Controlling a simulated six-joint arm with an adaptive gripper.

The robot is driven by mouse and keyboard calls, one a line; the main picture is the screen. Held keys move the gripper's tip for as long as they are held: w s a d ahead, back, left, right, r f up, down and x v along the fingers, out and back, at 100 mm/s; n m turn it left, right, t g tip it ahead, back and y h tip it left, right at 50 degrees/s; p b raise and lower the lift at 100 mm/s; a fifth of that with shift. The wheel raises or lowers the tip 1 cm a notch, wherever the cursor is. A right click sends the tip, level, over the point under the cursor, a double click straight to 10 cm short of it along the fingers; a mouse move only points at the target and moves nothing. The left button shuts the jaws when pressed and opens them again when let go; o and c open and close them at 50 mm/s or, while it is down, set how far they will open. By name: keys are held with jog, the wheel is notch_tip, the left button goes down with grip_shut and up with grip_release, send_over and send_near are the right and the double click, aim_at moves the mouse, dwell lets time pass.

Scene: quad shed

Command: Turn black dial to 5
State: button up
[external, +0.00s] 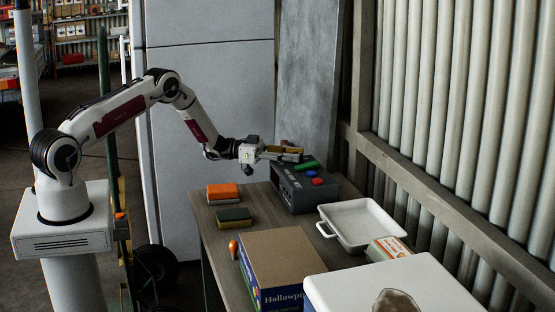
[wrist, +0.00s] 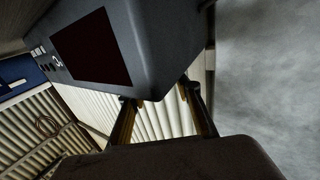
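A dark grey control box (external: 301,190) stands at the far end of the table in the external view, with a green, a blue and a red part on its upper side. I cannot make out the black dial or any number; my gripper covers part of the box's far left side. In the wrist view the box (wrist: 165,55) fills the top, with a dark panel and small knob-like parts at its left edge. My gripper (external: 294,154) is over the box's far left edge. In the wrist view its fingers (wrist: 158,95) are apart with nothing held between them; contact with the box is unclear.
An orange sponge-like block (external: 222,192) and a green one (external: 234,217) lie left of the box. A white dish (external: 362,223), a cardboard box (external: 282,262) and a white container (external: 395,288) stand nearer the camera. A ribbed wall (external: 465,110) runs along the right.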

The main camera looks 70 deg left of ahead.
jog(key=shift+x, duration=0.75)
jog(key=c, duration=0.8)
jog(key=shift+d, duration=0.1)
jog(key=shift+c, duration=0.2)
jog(key=shift+r+n+t+y, duration=0.1)
jog(key=shift+n+t+y, duration=0.7)
jog(key=shift+n+y, duration=0.65)
jog(key=shift+y, duration=0.75)
